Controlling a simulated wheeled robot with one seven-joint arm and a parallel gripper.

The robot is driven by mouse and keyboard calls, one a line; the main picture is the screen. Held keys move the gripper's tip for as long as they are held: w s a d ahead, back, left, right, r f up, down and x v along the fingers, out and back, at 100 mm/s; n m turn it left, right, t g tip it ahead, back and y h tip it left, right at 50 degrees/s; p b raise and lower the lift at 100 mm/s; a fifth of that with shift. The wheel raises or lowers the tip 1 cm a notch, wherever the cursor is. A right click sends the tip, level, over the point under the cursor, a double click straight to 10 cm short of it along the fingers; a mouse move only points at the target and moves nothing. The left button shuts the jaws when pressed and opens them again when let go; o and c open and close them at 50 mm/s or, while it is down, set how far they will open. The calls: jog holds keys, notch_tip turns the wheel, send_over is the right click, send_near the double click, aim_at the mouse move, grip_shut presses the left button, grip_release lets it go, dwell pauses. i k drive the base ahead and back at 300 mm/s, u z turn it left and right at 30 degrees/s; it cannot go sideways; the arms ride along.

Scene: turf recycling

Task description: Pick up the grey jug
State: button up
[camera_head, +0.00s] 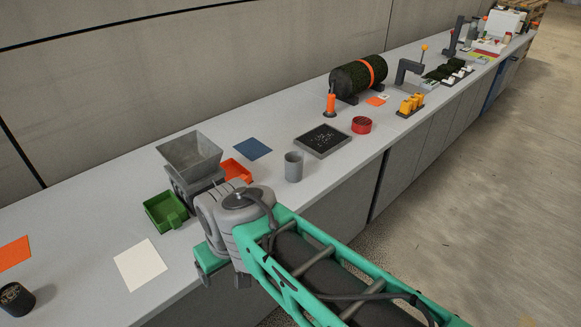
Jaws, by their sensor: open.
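The grey jug (293,167) stands upright on the long grey counter, right of the hopper and close to the front edge. It looks like a plain cylinder with an open top, and no handle can be made out. My gripper (225,280) hangs at the end of my green and grey arm, by the counter's front edge, left of and nearer than the jug. It is partly hidden by my wrist. It looks open and empty and is well apart from the jug.
A grey hopper (190,158), a green tray (166,211) and an orange tray (236,171) stand beside my wrist. A dark rimmed tray (322,141) and a red ring-shaped dish (361,125) lie beyond the jug. A turf roll (358,78) lies farther back. Counter around the jug is clear.

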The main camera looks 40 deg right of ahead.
aim_at(293, 161)
jog(key=u, duration=0.8)
jog(key=k, duration=0.75)
jog(key=z, duration=0.7)
jog(key=i, duration=1)
